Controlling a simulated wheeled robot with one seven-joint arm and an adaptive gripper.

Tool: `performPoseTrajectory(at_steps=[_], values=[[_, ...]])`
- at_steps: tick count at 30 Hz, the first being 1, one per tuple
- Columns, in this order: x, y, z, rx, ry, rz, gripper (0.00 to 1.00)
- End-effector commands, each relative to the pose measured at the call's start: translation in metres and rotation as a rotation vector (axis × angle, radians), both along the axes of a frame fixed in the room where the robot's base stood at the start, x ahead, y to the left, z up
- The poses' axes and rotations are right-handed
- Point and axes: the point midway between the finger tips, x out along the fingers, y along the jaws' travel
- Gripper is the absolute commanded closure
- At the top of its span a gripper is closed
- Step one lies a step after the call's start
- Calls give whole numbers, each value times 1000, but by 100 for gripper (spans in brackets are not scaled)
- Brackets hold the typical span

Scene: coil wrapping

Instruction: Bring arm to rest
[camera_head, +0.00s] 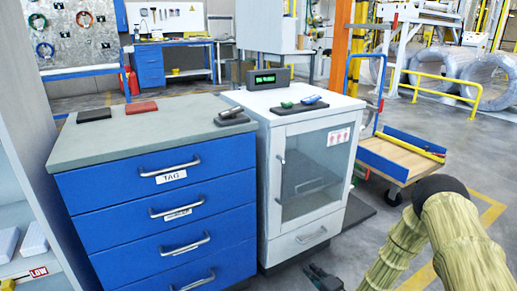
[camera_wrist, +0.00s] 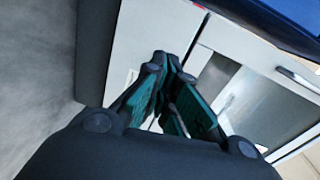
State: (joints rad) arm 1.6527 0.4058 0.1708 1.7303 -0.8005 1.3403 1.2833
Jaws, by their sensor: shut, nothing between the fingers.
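My gripper (camera_head: 322,276) is low at the bottom edge of the head view, in front of the white cabinet and near the floor. In the wrist view my gripper (camera_wrist: 166,60) has its dark, teal-padded fingers together at the tips, with nothing held. My arm in its yellow-green sleeve (camera_head: 450,235) is bent at the right of the head view. The link between the sleeve and the gripper is out of frame.
A blue drawer cabinet (camera_head: 165,212) and a white glass-door cabinet (camera_head: 317,175) stand close in front. Small devices lie on their tops. A blue cart (camera_head: 398,158) stands to the right, with wire coils (camera_head: 455,75) behind. Grey shelving (camera_head: 22,130) is at the left.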

Motion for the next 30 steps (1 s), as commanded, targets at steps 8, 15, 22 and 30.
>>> performPoseTrajectory(at_steps=[8, 15, 22, 30], values=[[-131, 47, -70, -453, 294, 111, 100], [-268, 48, -95, -811, 532, 334, 100], [-380, 32, -85, -1045, 709, 572, 100], [-466, 11, -60, -1185, 844, 785, 100]])
